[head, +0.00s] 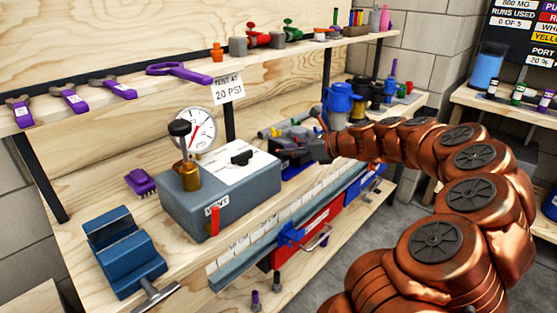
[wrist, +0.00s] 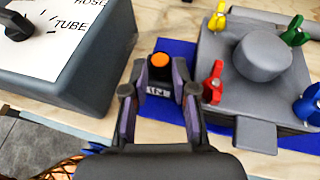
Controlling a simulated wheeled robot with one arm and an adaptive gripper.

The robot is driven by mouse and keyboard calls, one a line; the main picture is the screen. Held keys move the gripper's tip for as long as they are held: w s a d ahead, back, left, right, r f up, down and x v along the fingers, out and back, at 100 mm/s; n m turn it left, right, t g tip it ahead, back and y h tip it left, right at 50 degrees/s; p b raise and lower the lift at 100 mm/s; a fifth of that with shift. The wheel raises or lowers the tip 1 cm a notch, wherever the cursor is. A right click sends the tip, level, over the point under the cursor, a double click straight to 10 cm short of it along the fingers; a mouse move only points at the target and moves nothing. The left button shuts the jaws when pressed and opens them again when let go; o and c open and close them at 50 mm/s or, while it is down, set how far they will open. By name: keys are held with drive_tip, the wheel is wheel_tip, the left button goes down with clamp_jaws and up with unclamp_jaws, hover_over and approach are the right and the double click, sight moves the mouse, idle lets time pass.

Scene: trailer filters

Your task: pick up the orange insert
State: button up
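In the wrist view, a round orange insert (wrist: 159,60) sits on top of a small dark block (wrist: 159,90) with a white-marked label, standing on a blue mat (wrist: 176,47). My gripper (wrist: 158,74) is open, with one finger on either side of the dark block and the orange piece. Small gaps show between the finger pads and the block; whether the fingertips reach down level with the orange piece is unclear.
The grey gauge box (head: 215,195) stands close on the left. A grey fixture with coloured wing knobs (wrist: 258,70) is close to the right finger. An orange cone-shaped piece (head: 217,52) stands on the upper shelf (head: 275,52). Blue vise (head: 124,250) is at front left.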

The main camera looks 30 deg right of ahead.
drive_tip(key=shift+x, duration=1)
drive_tip(key=shift+c, duration=0.4)
drive_tip(key=c, duration=0.4)
drive_tip(key=shift+r, duration=0.15)
